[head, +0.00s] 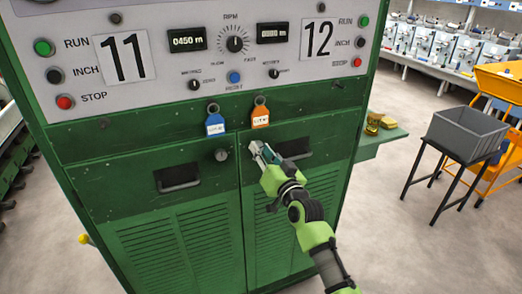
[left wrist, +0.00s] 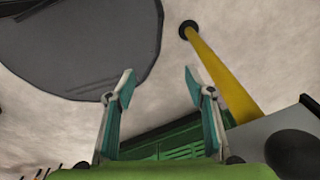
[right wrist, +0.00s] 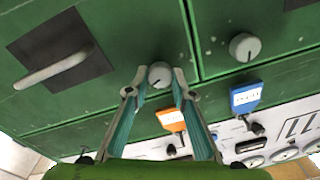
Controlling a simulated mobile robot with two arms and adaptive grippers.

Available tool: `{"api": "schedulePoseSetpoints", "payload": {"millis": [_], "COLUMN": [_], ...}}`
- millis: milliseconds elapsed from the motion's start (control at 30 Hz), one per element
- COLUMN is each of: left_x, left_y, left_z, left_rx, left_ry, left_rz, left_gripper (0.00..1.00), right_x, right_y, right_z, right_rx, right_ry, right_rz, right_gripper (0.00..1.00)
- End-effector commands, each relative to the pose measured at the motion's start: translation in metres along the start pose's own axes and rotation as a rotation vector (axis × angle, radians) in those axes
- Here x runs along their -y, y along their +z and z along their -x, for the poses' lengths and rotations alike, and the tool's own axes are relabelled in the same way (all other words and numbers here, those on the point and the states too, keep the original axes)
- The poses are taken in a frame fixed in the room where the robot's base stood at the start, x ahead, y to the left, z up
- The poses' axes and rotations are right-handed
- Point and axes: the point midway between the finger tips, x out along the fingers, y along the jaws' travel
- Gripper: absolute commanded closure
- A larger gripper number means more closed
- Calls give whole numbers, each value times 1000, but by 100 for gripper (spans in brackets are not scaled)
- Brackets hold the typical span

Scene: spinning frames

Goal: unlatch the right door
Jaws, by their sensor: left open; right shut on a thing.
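The green cabinet's right door (head: 326,171) is closed, flush with the front. It has a recessed bar handle (head: 297,155), which also shows in the right wrist view (right wrist: 52,70). My right gripper (head: 257,150) is at that door's upper left corner. In the right wrist view its fingers (right wrist: 160,84) are shut on the right door's round grey latch knob (right wrist: 160,73). In the head view the gripper hides this knob. My left gripper (left wrist: 160,82) is open and empty, in the left wrist view only.
The closed left door (head: 130,182) has its own grey knob (head: 221,154). A blue tag (head: 215,125) and an orange tag (head: 260,117) hang above the doors. A grey crate (head: 467,132) stands on a black stand at right. Floor between is clear.

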Motion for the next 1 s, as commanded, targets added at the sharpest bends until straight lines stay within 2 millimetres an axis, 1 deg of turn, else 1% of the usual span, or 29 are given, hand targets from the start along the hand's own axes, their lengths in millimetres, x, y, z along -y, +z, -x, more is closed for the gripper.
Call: {"api": "schedulePoseSetpoints", "payload": {"millis": [200,433,700,1000], "left_x": [-1,0,3,3], "left_y": [1,3,4,4], "left_z": [4,6,7,7], "left_rx": [2,5,7,7], "left_ry": [1,0,-3,-3], "left_rz": [0,-1,-2,-2], "left_gripper": [51,51,51,51], "right_x": [1,0,0,0], "right_y": [-1,-1,-1,-1], "right_z": [0,0,0,0], "right_rx": [-11,-17,-21,-21], "right_ry": [8,14,17,17], "right_rz": [-176,-304,-375,-388], "right_gripper": [100,100,100,100]}}
